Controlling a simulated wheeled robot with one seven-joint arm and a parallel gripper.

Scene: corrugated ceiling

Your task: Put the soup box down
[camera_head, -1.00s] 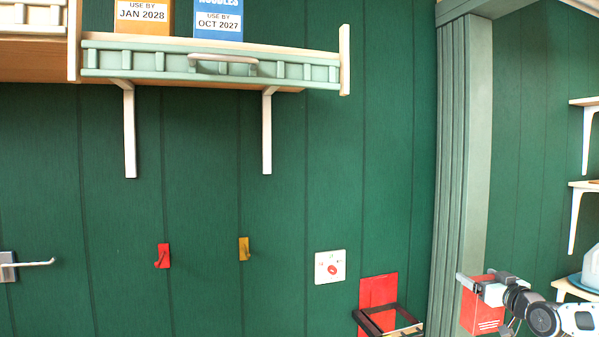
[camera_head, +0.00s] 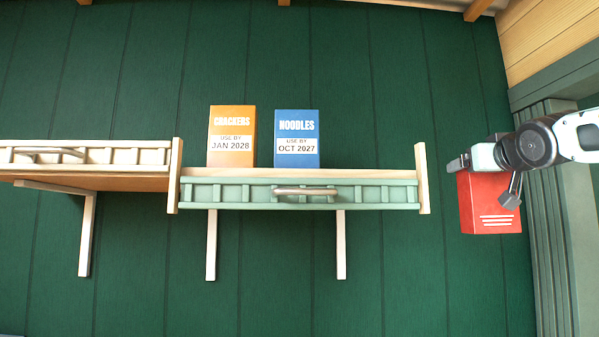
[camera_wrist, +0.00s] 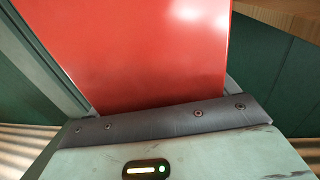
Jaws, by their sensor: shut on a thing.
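The red soup box (camera_head: 487,205) hangs in the air to the right of the green-fronted shelf, held at its upper part. My gripper (camera_head: 482,162) is shut on it. White lines show low on the box's visible face. In the wrist view the red box (camera_wrist: 140,45) fills the upper middle, against the grey jaw edge (camera_wrist: 165,122). The box is apart from the shelf (camera_head: 385,195), just beyond its right end post. Part of the box is hidden behind my gripper.
An orange crackers box (camera_head: 231,125), dated JAN 2028, and a blue noodles box (camera_head: 297,128), dated OCT 2027, stand upright on the shelf. The shelf top right of the noodles box looks free. A right end post (camera_head: 422,178) rises above it. Another shelf (camera_head: 85,154) adjoins at left.

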